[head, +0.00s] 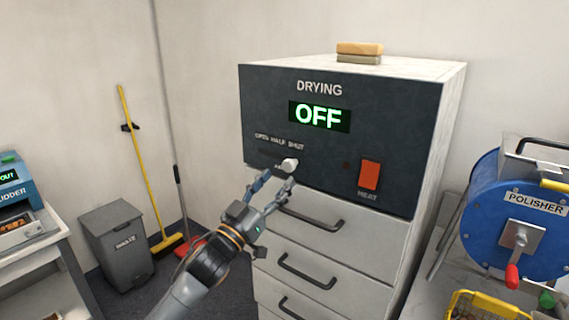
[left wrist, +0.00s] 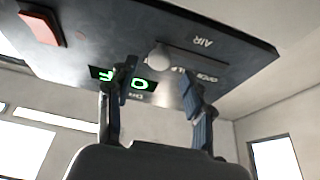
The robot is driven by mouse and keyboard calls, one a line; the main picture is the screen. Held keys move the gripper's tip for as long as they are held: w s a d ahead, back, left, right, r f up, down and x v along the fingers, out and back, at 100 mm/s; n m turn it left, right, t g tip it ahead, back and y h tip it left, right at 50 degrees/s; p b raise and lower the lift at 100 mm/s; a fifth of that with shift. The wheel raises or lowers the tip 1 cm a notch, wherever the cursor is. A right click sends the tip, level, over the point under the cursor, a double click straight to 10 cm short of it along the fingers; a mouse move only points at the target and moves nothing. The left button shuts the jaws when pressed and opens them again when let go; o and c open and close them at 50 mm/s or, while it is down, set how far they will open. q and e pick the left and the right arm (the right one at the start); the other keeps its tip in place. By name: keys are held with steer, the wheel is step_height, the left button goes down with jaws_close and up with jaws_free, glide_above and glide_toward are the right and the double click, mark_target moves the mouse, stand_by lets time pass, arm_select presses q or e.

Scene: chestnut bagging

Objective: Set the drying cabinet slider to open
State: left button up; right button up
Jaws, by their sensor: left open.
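The drying cabinet (head: 398,110) has a dark front panel with a green display reading OFF. Its slider has a white round knob (head: 290,164) under the row of labels OPEN, HALF, SHUT, at the right end by SHUT. My left gripper (head: 279,178) is open just in front of and below the knob. In the left wrist view, the knob (left wrist: 160,57) shows between and beyond the two spread fingers of the gripper (left wrist: 160,74). I cannot tell whether a finger touches the knob. My right gripper is not in view.
A red HEAT switch (head: 369,175) sits right of the slider. Drawers with dark handles (head: 310,217) lie below the panel. A blue polisher (head: 510,225) stands at the right. A grey waste bin (head: 117,245) and a yellow broom (head: 140,165) stand at the left.

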mark_target(286, 168)
arm_select(q)
steer(key=x, duration=0.3)
steer(key=shift+w+d+r+p, duration=0.2)
steer(key=shift+r+p, duration=0.05)
steer(key=shift+p, duration=0.15)
steer(key=shift+w+d+r, duration=0.1)
steer(key=shift+w+d, duration=0.1)
steer(key=shift+w, duration=0.05)
steer(key=c, duration=0.6)
steer(key=shift+w, duration=0.1)
jaws_close()
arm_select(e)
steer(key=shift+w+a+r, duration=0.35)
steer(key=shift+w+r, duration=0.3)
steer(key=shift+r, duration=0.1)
